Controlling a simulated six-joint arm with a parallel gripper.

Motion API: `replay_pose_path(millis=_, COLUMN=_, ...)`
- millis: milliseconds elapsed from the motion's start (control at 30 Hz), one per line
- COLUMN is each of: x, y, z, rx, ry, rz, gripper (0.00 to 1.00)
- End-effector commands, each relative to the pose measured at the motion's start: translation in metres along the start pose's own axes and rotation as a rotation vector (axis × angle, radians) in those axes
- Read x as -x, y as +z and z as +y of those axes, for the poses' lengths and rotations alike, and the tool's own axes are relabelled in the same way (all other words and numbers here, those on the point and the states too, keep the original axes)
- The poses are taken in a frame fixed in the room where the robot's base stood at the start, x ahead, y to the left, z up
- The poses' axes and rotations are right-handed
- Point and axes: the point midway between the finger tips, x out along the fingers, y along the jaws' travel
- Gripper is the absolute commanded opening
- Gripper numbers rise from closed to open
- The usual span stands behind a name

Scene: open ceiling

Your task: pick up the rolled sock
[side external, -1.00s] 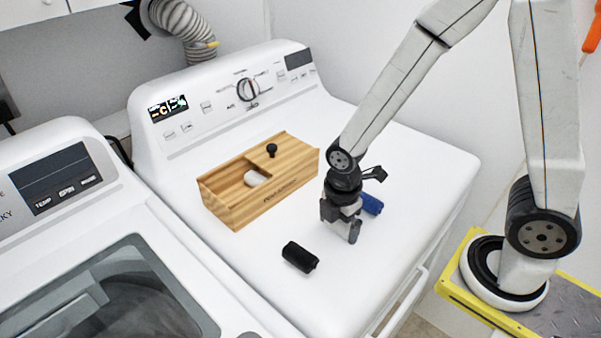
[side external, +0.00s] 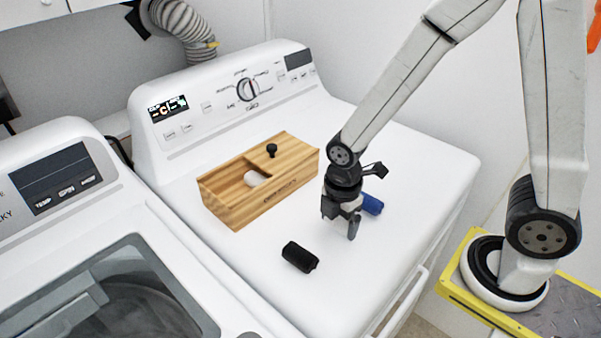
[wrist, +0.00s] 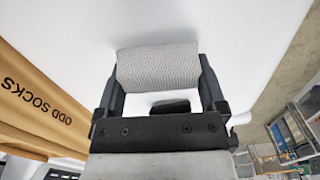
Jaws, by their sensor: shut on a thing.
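A light grey, ribbed rolled sock (wrist: 158,67) lies crosswise between the two dark fingers in the wrist view, one finger at each end. My gripper (side external: 342,218) is shut on it, low over the white dryer top. In the side view the sock is mostly hidden by the gripper, and I cannot tell whether it touches the dryer top. A black roll (side external: 300,257) lies at the front left of my gripper. A blue roll (side external: 371,204) lies just right of and behind it.
The wooden box (side external: 265,198), with a partly open sliding lid and black knob (side external: 271,150), stands left of my gripper. Its lettering reads "ODD SOCKS" in the wrist view (wrist: 45,102). The dryer's control panel (side external: 235,95) rises behind. The dryer top (side external: 425,165) is clear at right.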

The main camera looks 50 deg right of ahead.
Motion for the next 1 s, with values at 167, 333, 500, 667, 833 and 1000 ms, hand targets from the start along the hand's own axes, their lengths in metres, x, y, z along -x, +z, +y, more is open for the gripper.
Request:
replay_pose_path(millis=167, x=0.015, y=0.0, z=0.001, rx=0.0, ry=0.004, rz=0.001, gripper=0.35)
replay_pose_path(millis=333, x=0.035, y=0.0, z=0.001, rx=0.0, ry=0.005, rz=0.002, gripper=0.35)
replay_pose_path(millis=500, x=0.057, y=0.0, z=0.001, rx=0.0, ry=0.004, rz=0.001, gripper=0.35)
replay_pose_path(millis=667, x=0.075, y=0.0, z=0.001, rx=0.0, ry=0.004, rz=0.001, gripper=0.35)
replay_pose_path(millis=833, x=0.087, y=0.0, z=0.0, rx=0.0, ry=0.002, rz=0.001, gripper=0.35)
replay_pose_path(millis=1000, x=0.091, y=0.0, z=0.0, rx=0.0, ry=0.001, rz=0.0, gripper=0.35)
